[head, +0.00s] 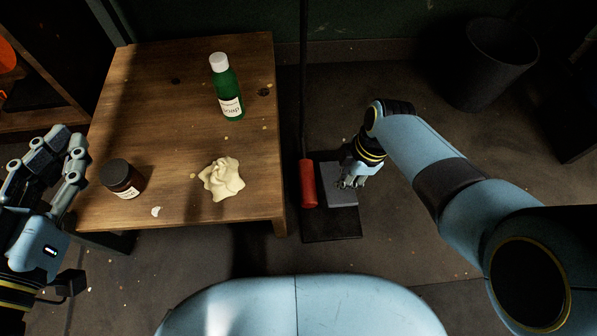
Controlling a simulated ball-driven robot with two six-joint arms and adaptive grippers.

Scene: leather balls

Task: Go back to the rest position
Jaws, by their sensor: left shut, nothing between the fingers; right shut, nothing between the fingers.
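My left gripper (62,150) is shut and empty at the left edge of the view, beside the left edge of the wooden table (150,80) and near a dark jar. My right gripper (346,184) is shut and empty to the right of the table. It is over a grey flat piece (341,196), and I cannot tell whether it touches it. My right arm reaches in from the lower right.
On the table are a green bottle (227,90) with a white cap, the dark jar (122,178) and a cream-coloured lump (222,179). A black bin (490,65) stands at upper right.

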